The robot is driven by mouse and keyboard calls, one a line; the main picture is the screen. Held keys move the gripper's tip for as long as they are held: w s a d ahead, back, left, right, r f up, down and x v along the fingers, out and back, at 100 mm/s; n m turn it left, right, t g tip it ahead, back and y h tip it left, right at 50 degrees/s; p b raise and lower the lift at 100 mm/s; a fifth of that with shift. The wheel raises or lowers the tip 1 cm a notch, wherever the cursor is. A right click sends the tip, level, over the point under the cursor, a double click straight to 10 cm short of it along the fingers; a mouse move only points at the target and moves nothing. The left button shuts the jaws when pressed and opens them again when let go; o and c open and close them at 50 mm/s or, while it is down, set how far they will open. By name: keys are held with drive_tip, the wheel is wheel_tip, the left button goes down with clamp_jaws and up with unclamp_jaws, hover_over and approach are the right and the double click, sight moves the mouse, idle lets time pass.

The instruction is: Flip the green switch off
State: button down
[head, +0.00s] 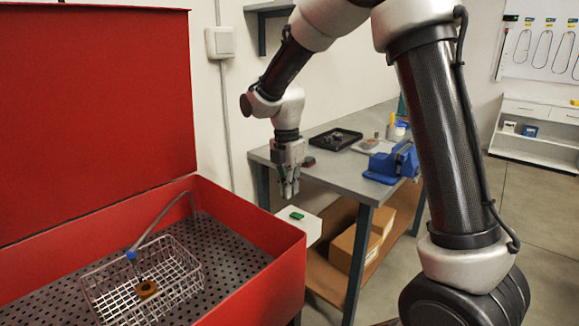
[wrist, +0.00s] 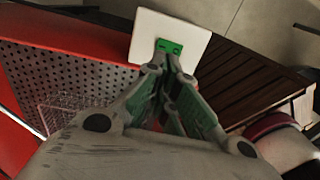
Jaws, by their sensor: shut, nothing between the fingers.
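The green switch (head: 297,216) sits on the top of a white box (head: 307,229) beside the red washer. My gripper (head: 288,194) is shut and empty, pointing down just above the switch in the head view. In the wrist view, the green switch (wrist: 168,47) shows on the white box top (wrist: 195,37), right beyond my fingertips (wrist: 168,56). The fingertips cover part of its near side. I cannot tell whether they touch it, or which way the switch is set.
The red parts washer (head: 285,262) with its raised lid stands at left, holding a wire basket (head: 185,262) with an orange ring. A grey workbench (head: 340,167) stands behind my gripper, with a black tray (head: 335,139) and a blue vise (head: 393,163). Cardboard boxes (head: 352,243) sit on its lower shelf.

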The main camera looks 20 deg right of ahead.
wheel_tip(320, 180, up, 8)
hover_over(297, 221)
drive_tip(key=w+a, duration=0.2)
drive_tip(key=w, duration=0.1)
drive_tip(key=shift+a+f, duration=0.15)
drive_tip(key=shift+s+d+r+g+h, duration=0.2)
drive_tip(key=shift+s+d+g+h, duration=0.1)
drive_tip(key=shift+s+d+g, duration=0.15)
drive_tip(key=f, duration=0.4)
drive_tip(key=s+f, duration=0.1)
drive_tip(key=f, duration=0.4)
drive_tip(key=d+f, duration=0.1)
drive_tip(key=f, duration=0.4)
drive_tip(key=shift+s, duration=0.25)
